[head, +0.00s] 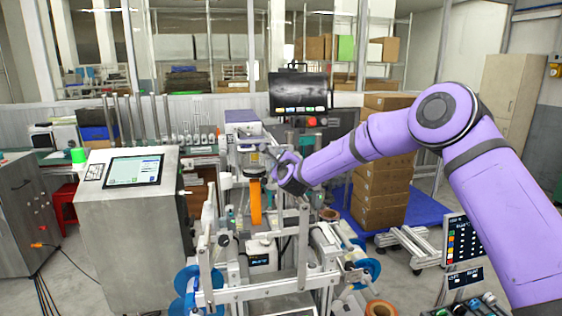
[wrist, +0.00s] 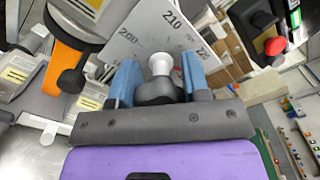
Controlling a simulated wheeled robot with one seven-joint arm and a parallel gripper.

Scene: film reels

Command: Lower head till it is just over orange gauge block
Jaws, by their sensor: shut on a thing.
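My gripper (head: 289,174) is at the machine in the middle of the head view, just right of its upper part. In the wrist view its blue fingers (wrist: 157,80) are on either side of a dark knob (wrist: 158,93) with a white pin, and they are shut on it. An orange piece (head: 256,203) stands upright under a dark round part of the head (head: 255,170); it also shows at the left of the wrist view (wrist: 64,62). I cannot tell whether this is the gauge block, or what gap is under the head.
A scale plate (wrist: 150,37) marked 200 and 210 is just behind the knob. The machine's metal frame (head: 265,290) with blue rollers stands below my arm. A grey console (head: 130,225) is at left; stacked cartons (head: 382,195) are behind my arm.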

